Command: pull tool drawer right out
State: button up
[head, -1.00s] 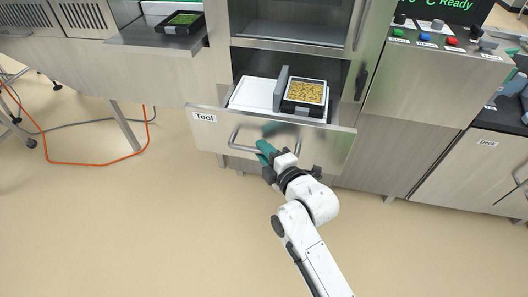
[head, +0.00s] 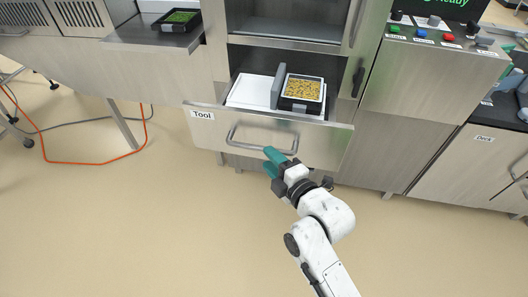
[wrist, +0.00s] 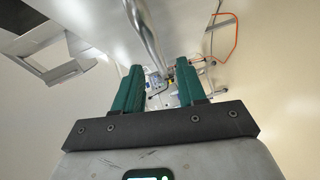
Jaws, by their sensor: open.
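The tool drawer (head: 312,149), a steel front labelled "Tool", stands pulled out from the cabinet. Its bar handle (head: 238,140) runs across the front. Inside the drawer are a white plate (head: 250,92), a grey divider (head: 279,86) and a black tray of yellow-brown food (head: 302,90). My gripper (head: 270,161) is open, with teal fingers, just in front of and below the handle's right part. In the wrist view the handle bar (wrist: 143,30) passes beyond the open fingertips (wrist: 160,72), and nothing is seen held between them.
A black tray of green food (head: 178,19) sits on the steel shelf at upper left. An orange cable (head: 95,163) lies on the floor at left. The floor in front is clear.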

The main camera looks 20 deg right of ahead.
jog(key=v, duration=0.6)
jog(key=shift+w, duration=0.1)
dwell(0.4)
jog(key=s+d+f+m+g+h+p, duration=0.1)
jog(key=s+d+m+g+p, duration=0.1)
jog(key=s+m+g, duration=0.3)
jog(key=s+d+f+m+g+h+p, duration=0.1)
jog(key=s+m+g, duration=0.4)
jog(key=s, duration=0.7)
jog(key=s+d+f+m+g+h+p, duration=0.1)
jog(key=s+d+f+m+g+p, duration=0.2)
jog(key=s+m+g+p, duration=0.2)
jog(key=s+m, duration=0.3)
jog(key=shift+s+d+m, duration=0.2)
jog(key=shift+d+m, duration=0.2)
jog(key=shift+f, duration=0.1)
dwell(0.3)
